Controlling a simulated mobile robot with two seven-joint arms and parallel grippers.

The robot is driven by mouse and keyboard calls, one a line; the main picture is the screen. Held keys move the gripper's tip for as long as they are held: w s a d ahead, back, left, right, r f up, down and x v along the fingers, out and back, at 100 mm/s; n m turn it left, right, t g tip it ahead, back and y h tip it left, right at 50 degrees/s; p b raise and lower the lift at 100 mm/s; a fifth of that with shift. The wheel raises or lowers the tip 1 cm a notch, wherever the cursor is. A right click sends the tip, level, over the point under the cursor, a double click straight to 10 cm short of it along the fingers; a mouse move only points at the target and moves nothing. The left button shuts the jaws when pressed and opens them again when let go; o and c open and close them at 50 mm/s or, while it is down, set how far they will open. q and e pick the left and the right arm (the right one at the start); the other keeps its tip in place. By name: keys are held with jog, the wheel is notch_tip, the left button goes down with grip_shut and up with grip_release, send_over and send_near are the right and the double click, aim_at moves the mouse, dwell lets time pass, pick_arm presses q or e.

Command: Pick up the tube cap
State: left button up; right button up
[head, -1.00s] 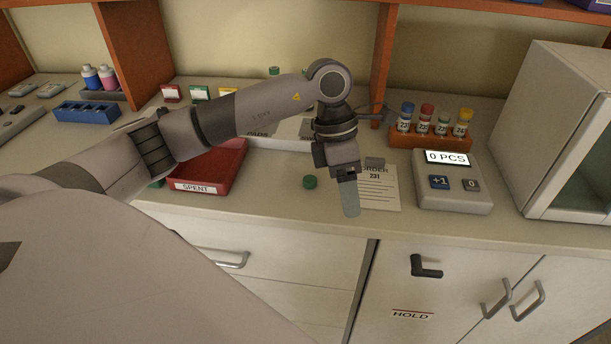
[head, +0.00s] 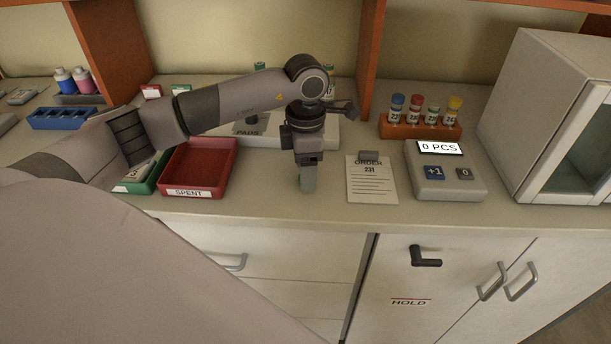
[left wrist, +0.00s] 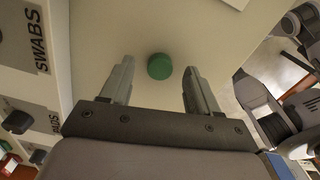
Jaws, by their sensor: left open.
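The tube cap (left wrist: 160,66) is a small green disc lying on the pale counter. In the left wrist view it sits between the lines of my two fingers, near the level of their tips and a little nearer the right one. It touches neither finger. My left gripper (left wrist: 157,75) is open and empty, pointing down at the counter. In the head view the left gripper (head: 307,184) hides the cap. My right gripper is not in view.
An order sheet (head: 372,185) and a counter device reading 0 PCS (head: 443,185) lie to the right. A red SPENT tray (head: 232,165) is to the left. A vial rack (head: 420,128) stands behind. The counter's front edge is close.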

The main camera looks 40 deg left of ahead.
pick_arm(q)
jog(key=shift+f, duration=0.4)
jog(key=c, duration=1.1)
jog(key=shift+r, duration=0.15)
